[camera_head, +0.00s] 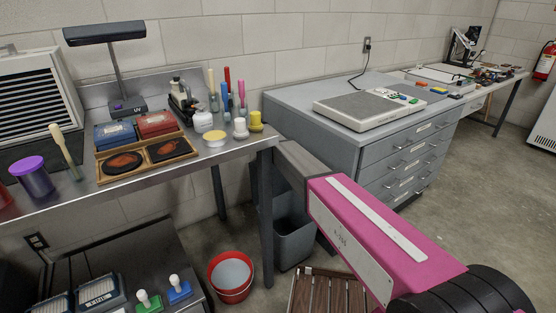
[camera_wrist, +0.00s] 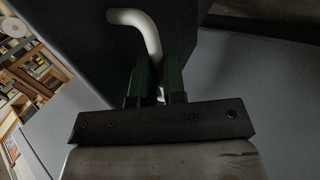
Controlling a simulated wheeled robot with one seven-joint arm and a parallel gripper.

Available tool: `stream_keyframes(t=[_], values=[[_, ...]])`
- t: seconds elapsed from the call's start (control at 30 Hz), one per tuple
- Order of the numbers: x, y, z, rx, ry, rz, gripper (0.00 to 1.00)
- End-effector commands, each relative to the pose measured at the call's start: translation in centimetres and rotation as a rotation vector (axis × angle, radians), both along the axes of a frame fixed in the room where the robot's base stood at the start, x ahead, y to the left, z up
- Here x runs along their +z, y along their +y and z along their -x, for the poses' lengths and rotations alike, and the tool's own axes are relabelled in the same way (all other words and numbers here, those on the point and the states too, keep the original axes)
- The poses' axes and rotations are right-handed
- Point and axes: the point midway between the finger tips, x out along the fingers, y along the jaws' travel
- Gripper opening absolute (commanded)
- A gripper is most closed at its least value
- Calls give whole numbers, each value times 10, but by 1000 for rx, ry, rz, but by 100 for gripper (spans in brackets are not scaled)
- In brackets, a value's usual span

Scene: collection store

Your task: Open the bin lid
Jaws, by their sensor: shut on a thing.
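The grey bin (camera_head: 296,248) stands on the floor under the right end of the metal bench, partly hidden behind the bench leg and my pink arm. In the wrist view, a pale bent handle (camera_wrist: 146,30) runs against a dark flat panel (camera_wrist: 82,35), which looks like the bin lid. My gripper (camera_wrist: 162,75) has green fingers shut around the lower part of the handle. The fingers hide the handle's lower end. In the head view my arm hides the fingers and handle, and I cannot tell the lid's angle.
The metal bench (camera_head: 225,160) carries trays, brushes and a lamp (camera_head: 112,60). A grey drawer cabinet (camera_head: 375,155) stands close on the right. A red bucket (camera_head: 231,290) and a slatted wooden stool (camera_head: 318,290) stand on the floor nearby. Open floor lies at right.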

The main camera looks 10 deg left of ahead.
Motion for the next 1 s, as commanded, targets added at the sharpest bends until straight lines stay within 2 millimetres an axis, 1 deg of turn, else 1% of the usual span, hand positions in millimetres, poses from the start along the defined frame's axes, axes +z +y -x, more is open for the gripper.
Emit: stream_keyframes(t=[0.03,0.1,0.63,0.67,0.7,0.73,1.0], values=[[-6,5,-3,5,13,8,0],[-6,6,-5,4,24,19,0],[-8,6,-6,3,39,36,0],[-8,6,-7,3,39,36,18],[-8,6,-7,3,41,37,31],[-8,6,-7,2,41,37,37],[-5,6,-7,1,39,38,37]])
